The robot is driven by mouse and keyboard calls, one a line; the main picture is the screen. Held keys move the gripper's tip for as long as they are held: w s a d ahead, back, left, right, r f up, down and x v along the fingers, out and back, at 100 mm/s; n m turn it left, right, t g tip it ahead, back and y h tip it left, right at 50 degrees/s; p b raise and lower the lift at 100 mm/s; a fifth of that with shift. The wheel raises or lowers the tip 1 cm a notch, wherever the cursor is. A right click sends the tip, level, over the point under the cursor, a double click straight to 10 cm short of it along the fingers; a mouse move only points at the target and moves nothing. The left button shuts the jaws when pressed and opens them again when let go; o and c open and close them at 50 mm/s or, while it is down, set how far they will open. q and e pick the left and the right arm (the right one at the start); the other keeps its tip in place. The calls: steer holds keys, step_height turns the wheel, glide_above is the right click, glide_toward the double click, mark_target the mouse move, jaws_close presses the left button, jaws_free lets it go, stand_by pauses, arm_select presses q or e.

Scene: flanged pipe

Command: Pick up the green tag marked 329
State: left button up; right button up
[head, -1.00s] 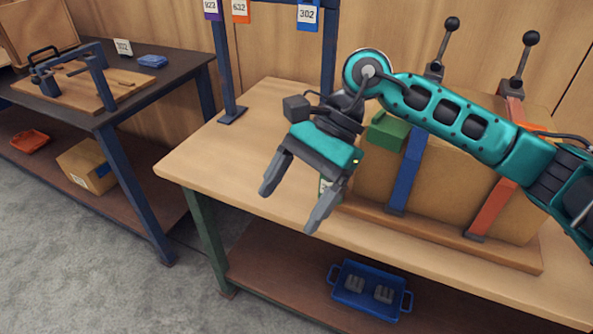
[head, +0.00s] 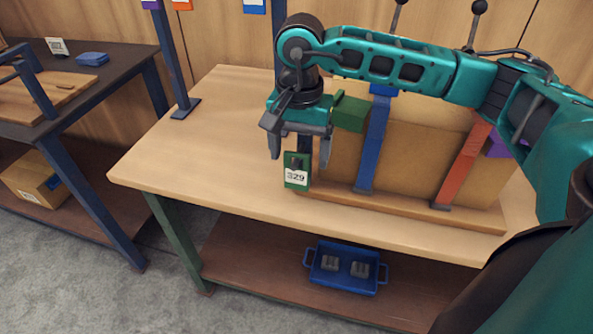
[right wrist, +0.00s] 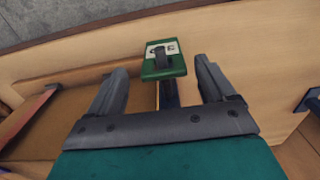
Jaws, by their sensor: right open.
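The green tag (head: 297,171) marked 329 hangs upright at the left end of the cardboard box on the table. It also shows in the right wrist view (right wrist: 163,68), just beyond the fingertips and between their lines. My right gripper (head: 300,152) is open and points down at the tag, one finger to each side in the head view. In the right wrist view my right gripper (right wrist: 160,80) shows both fingers apart with nothing between the tips but the tag's dark stem. Whether a finger touches the tag I cannot tell. My left gripper is not in view.
The cardboard box (head: 410,158) stands on a wooden board with blue (head: 372,145) and red (head: 461,165) straps and a green block (head: 350,112) beside my gripper. A blue tray (head: 345,268) sits on the lower shelf.

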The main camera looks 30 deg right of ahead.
mark_target(297, 170)
steer(key=f, duration=0.5)
steer(key=shift+a, duration=0.25)
steer(key=shift+c, duration=0.4)
steer(key=c, duration=1)
